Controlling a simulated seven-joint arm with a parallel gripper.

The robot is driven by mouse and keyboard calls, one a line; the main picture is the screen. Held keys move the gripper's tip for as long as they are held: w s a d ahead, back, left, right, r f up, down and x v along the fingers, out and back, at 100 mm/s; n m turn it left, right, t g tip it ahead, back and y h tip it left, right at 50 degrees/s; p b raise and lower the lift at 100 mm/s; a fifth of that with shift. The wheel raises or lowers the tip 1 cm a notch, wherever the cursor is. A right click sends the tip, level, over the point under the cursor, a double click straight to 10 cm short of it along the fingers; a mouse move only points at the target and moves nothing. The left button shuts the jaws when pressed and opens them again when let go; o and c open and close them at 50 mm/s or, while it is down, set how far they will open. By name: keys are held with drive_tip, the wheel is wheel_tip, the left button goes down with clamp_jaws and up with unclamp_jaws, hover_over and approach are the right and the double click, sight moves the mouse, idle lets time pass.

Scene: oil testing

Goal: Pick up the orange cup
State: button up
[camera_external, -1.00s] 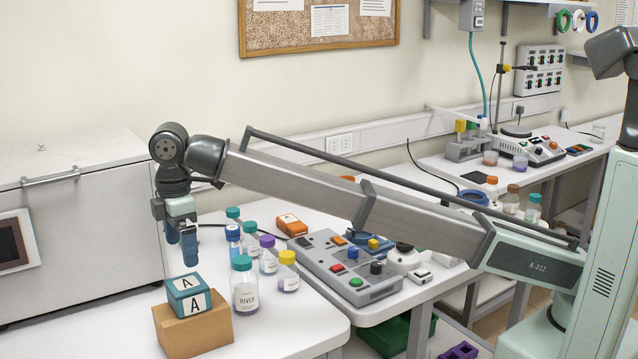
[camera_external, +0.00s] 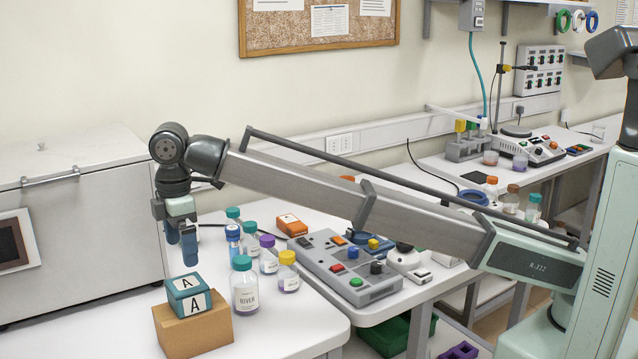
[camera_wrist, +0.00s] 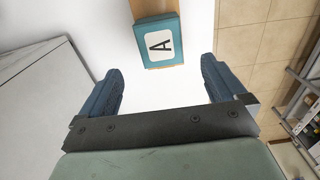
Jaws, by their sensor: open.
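I cannot make out a clear orange cup in either view. An orange item with a dark label (camera_external: 291,225), more box-like than cup-like, lies behind the bottles on the bench in the external view. A sliver of another orange thing (camera_external: 347,178) shows behind my arm, mostly hidden. My gripper (camera_external: 189,250) is open and empty, pointing down just above a teal block marked A (camera_external: 189,294). In the wrist view my gripper's two blue fingers (camera_wrist: 162,85) stand wide apart, with the teal block (camera_wrist: 158,40) beyond their tips and nothing between them.
The teal block sits on a cardboard box (camera_external: 193,329). Right of it stand several capped bottles, including a teal-capped one (camera_external: 245,293) and a yellow-capped one (camera_external: 288,275). A grey button panel (camera_external: 352,280) is farther right. A large white cabinet (camera_external: 80,235) stands left.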

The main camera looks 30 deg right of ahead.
drive_tip(key=shift+c, duration=0.3)
drive_tip(key=w+d+f+m, duration=0.2)
drive_tip(key=w+d+m, duration=0.4)
drive_tip(key=w+d, duration=2.8)
drive_tip(key=w+d+f+m, duration=0.1)
drive_tip(key=w+d, duration=0.3)
drive_tip(key=d, duration=0.9)
drive_tip(key=w+d+f+m, duration=0.1)
drive_tip(key=w+d, duration=0.2)
drive_tip(key=d, duration=1)
drive_tip(key=w+d+f, duration=0.2)
drive_tip(key=w+d, duration=0.2)
drive_tip(key=d, duration=1)
drive_tip(key=f+n, duration=0.3)
drive_tip(key=f, duration=0.1)
drive_tip(key=f+n, duration=0.4)
drive_tip(key=f, duration=0.1)
drive_tip(key=s+f+n, duration=0.1)
drive_tip(key=f+n, duration=0.2)
drive_tip(key=f, duration=0.2)
drive_tip(key=shift+a, duration=0.2)
drive_tip(key=shift+r, duration=0.1)
drive_tip(key=c, duration=1)
